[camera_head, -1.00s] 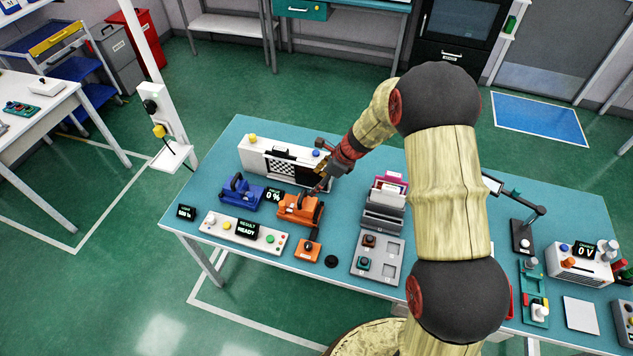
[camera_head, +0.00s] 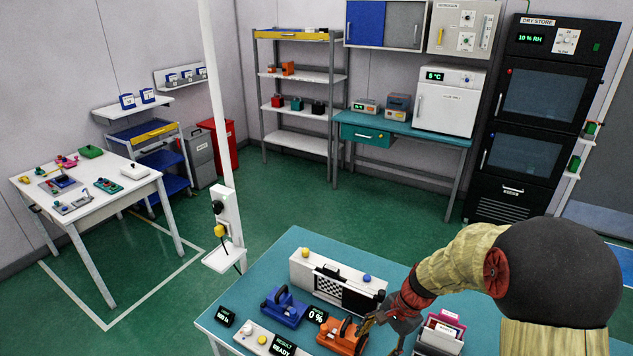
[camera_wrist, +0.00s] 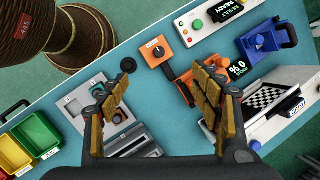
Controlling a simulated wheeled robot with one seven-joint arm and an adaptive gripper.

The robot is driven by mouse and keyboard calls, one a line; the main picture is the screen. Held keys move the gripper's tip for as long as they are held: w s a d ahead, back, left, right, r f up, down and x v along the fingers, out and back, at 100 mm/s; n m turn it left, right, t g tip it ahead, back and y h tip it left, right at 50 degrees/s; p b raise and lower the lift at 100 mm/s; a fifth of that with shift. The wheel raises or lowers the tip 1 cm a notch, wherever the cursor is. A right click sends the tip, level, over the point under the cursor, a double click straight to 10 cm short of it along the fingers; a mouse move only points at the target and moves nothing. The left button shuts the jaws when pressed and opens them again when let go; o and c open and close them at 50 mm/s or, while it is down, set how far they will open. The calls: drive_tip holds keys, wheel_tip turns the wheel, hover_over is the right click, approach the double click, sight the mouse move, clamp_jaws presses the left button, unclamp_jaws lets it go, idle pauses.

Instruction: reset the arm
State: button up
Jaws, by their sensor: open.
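My arm reaches in from the right of the head view over the teal table (camera_head: 300,238). In the head view my gripper (camera_head: 383,322) is small and partly cut off by the lower edge, near the orange fixture (camera_head: 340,336). The wrist view shows the orange fixture (camera_wrist: 183,88) just right of the gap between the fingers, partly hidden by the right finger. Whether a finger touches it I cannot tell.
A blue fixture (camera_head: 284,306) and a white box with a checkered panel (camera_head: 308,273) stand close by. The grey tray (camera_wrist: 135,140) lies near the left finger. Yellow and green bins (camera_wrist: 35,140) are at the wrist view's left. A white post (camera_head: 222,150) rises behind the table.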

drive_tip(key=s+d+r+n+t+h+b, duration=0.1)
drive_tip(key=s+r+n+b, duration=0.4)
drive_tip(key=s, duration=0.5)
drive_tip(key=s+d+r+n+t+h+b, duration=0.2)
drive_tip(key=s+r+n+b, duration=0.4)
drive_tip(key=s+r, duration=0.4)
drive_tip(key=s+t+h, duration=0.1)
drive_tip(key=t, duration=0.1)
drive_tip(key=shift+s+d+r+n+t, duration=0.15)
drive_tip(key=shift+n+t, duration=0.15)
drive_tip(key=shift+t, duration=0.1)
drive_tip(key=shift+c, duration=0.3)
idle(0.4)
